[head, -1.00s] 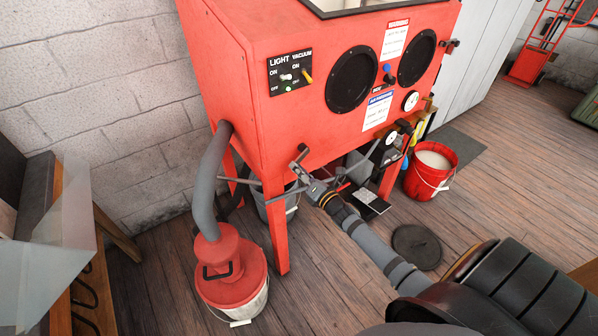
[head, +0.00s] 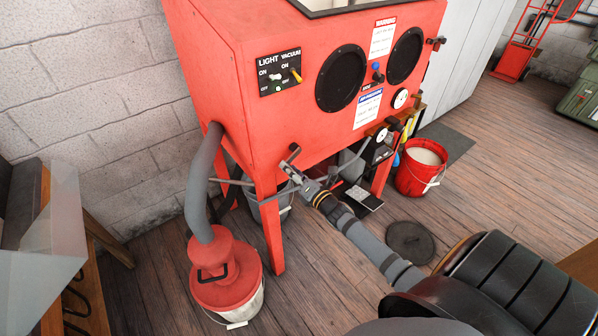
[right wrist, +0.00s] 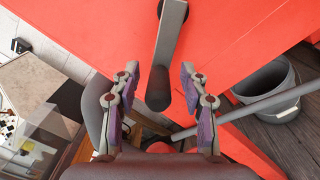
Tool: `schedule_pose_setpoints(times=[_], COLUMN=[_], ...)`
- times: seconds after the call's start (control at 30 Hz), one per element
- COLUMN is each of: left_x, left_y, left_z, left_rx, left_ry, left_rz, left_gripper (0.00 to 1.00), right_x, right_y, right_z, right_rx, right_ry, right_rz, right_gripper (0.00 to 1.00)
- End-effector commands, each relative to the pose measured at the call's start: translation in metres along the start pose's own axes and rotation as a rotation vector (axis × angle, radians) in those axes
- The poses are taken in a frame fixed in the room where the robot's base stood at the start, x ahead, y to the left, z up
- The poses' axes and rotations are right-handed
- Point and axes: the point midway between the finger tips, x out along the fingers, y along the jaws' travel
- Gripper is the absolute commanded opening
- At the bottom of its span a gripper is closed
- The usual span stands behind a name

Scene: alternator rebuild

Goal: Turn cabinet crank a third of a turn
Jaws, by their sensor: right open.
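The red cabinet (head: 225,60) stands against the wall. Its grey crank (head: 292,154) is low on the front face. In the right wrist view the crank arm (right wrist: 169,42) hangs down from its pivot at the top, tilted slightly, with a dark round handle (right wrist: 158,90) at its lower end. My right gripper (head: 288,170) is at the crank. In the right wrist view my right gripper (right wrist: 158,88) is open, with one finger on each side of the handle. Gaps show between the handle and both fingers. My left gripper is not in view.
A red-lidded vacuum bucket (head: 228,272) with a grey hose (head: 199,185) stands left of the cabinet. A grey bucket (right wrist: 268,88) is under it. A red bucket (head: 420,168) and a dark round lid (head: 410,242) are on the floor at right.

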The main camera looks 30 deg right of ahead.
Motion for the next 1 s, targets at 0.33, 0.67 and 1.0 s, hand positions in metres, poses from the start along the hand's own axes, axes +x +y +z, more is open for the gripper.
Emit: schedule_pose_setpoints(times=[0.33, 0.67, 1.0], left_x=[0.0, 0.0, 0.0], left_y=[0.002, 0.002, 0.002], left_z=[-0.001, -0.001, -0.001], left_rx=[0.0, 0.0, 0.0], left_ry=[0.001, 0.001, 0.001], left_rz=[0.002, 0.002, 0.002], left_gripper=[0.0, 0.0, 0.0], right_x=[-0.059, -0.11, -0.114], right_y=[0.0, 0.001, 0.002], right_z=[-0.002, -0.001, 0.0], right_rx=[-0.001, -0.002, -0.001], right_ry=[0.006, 0.003, 0.0], right_rz=[-0.001, 0.003, 0.003], right_gripper=[0.45, 0.45, 0.45])
